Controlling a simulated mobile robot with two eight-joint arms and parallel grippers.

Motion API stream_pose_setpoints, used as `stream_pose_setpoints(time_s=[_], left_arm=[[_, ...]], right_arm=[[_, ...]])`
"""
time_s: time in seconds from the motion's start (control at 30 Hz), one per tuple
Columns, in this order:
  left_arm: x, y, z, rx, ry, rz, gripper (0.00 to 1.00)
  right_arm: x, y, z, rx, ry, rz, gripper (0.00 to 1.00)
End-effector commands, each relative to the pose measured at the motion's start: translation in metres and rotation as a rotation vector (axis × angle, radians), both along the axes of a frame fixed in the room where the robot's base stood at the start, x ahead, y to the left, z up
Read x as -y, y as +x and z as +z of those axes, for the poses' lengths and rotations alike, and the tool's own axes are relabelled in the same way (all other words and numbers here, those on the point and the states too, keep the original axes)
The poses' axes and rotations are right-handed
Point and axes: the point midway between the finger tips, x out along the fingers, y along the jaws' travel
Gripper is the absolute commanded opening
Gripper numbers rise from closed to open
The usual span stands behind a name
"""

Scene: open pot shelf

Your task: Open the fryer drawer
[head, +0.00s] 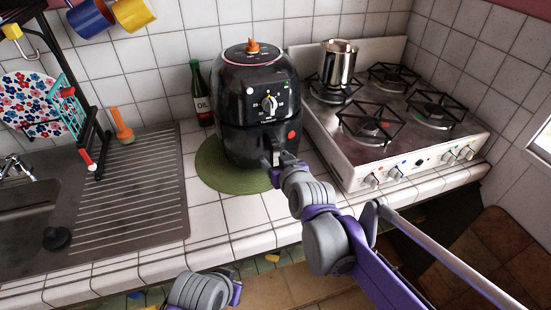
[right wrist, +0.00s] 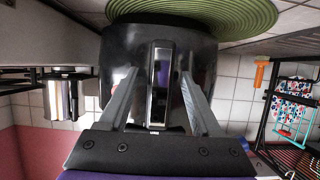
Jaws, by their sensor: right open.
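The black air fryer (head: 232,95) stands on a round green mat (head: 215,172) on the tiled counter. Its drawer (head: 235,140) is the lower front part and looks closed. My right gripper (head: 273,162) is in front of the drawer and hides much of its handle in the head view. In the right wrist view, which is upside down, the upright handle (right wrist: 161,70) lies between the two open fingers of my right gripper (right wrist: 160,85). I see no clear contact with either finger. Of my left arm only a grey link shows; its gripper does not show.
A gas stove (head: 345,160) with a steel pot (head: 338,65) stands close to the right of the fryer. An oil bottle (head: 200,95) stands behind to the left. The sink's ribbed drainboard (head: 135,195) is at the left. The counter in front of the mat is clear.

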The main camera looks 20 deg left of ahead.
Motion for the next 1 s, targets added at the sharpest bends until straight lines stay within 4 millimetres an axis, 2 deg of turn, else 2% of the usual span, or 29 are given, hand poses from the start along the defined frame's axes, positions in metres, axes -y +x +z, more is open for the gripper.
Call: stream_pose_setpoints(time_s=[0.37,0.73,1.0], left_arm=[[0.0,0.0,-0.0002,0.0,0.0,0.0,0.0],[0.0,0.0,-0.0002,0.0,0.0,0.0,0.0],[0.0,0.0,-0.0002,0.0,0.0,0.0,0.0]], right_arm=[[-0.003,0.0043,-0.0026,0.0,0.0,0.0,0.65],[-0.0029,0.0041,-0.0024,0.0,0.0,0.0,0.0],[-0.0029,0.0041,-0.0024,0.0,0.0,0.0,0.0]])
